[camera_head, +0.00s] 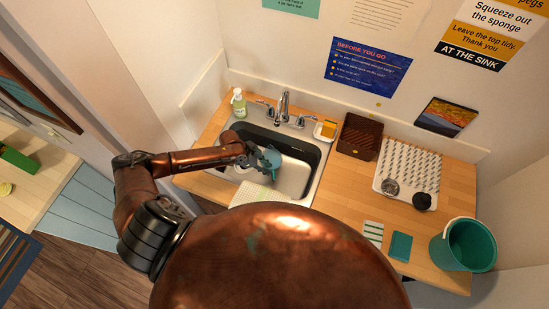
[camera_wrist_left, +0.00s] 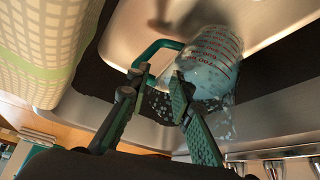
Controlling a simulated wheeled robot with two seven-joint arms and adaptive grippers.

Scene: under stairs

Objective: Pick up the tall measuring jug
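The measuring jug (camera_wrist_left: 213,62) is clear with red markings and a teal handle (camera_wrist_left: 158,47). In the wrist view it is close in front of my left gripper (camera_wrist_left: 161,76), inside the metal sink. In the head view the jug (camera_head: 272,157) shows as a teal shape at the end of my left gripper (camera_head: 258,158). The two fingers are apart, one near the handle and one near the jug's wall. Whether either finger touches the jug is unclear. My right gripper is not in view.
The sink (camera_head: 318,168) has a tap (camera_head: 285,106) behind it and a soap bottle (camera_head: 239,103) at its back left.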

